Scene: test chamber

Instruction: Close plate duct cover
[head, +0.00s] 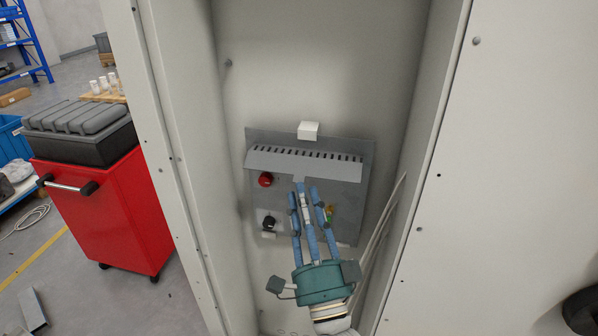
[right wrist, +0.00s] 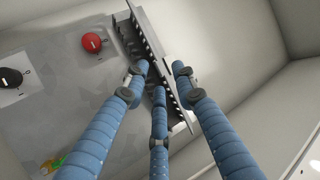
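The plate duct cover (head: 305,162) is a light grey strip along the slotted duct, high on the grey plate inside the cabinet. In the head view it slopes out from the plate below the row of dark slots. My right gripper (head: 304,190) has blue segmented fingers, which reach up to the lower middle of the cover. In the right wrist view the slotted duct (right wrist: 143,40) runs diagonally beyond the fingers. The gripper (right wrist: 160,72) has its fingertips spread, with nothing clearly held between them. Whether a fingertip touches the cover cannot be told. My left gripper is out of view.
Cabinet walls (head: 185,150) close in on both sides. A red cart (head: 100,210) stands outside, left.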

